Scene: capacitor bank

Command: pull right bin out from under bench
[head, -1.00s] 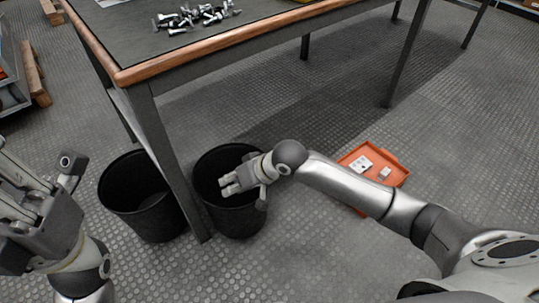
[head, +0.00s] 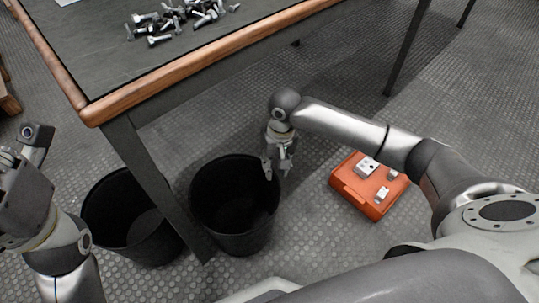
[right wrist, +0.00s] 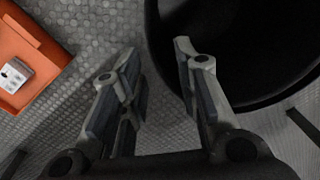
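The right bin (head: 240,243) is a round black open-topped bin standing on the floor by the bench leg. Its dark rim also shows in the right wrist view (right wrist: 160,60). My right gripper (head: 277,170) points down at the bin's right rim. In the right wrist view its fingers (right wrist: 155,55) are spread with nothing gripped. One fingertip overlaps the bin's edge and the other is over the floor. I cannot tell whether they touch the rim. My left gripper (head: 38,140) is up at the left, away from the bins; its finger state is unclear.
The bench (head: 190,85) has a wooden edge and metal bolts (head: 180,20) on top. Its front leg (head: 150,180) stands between the right bin and a second black bin (head: 150,250). An orange tray (head: 345,187) with small white parts lies right of my gripper.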

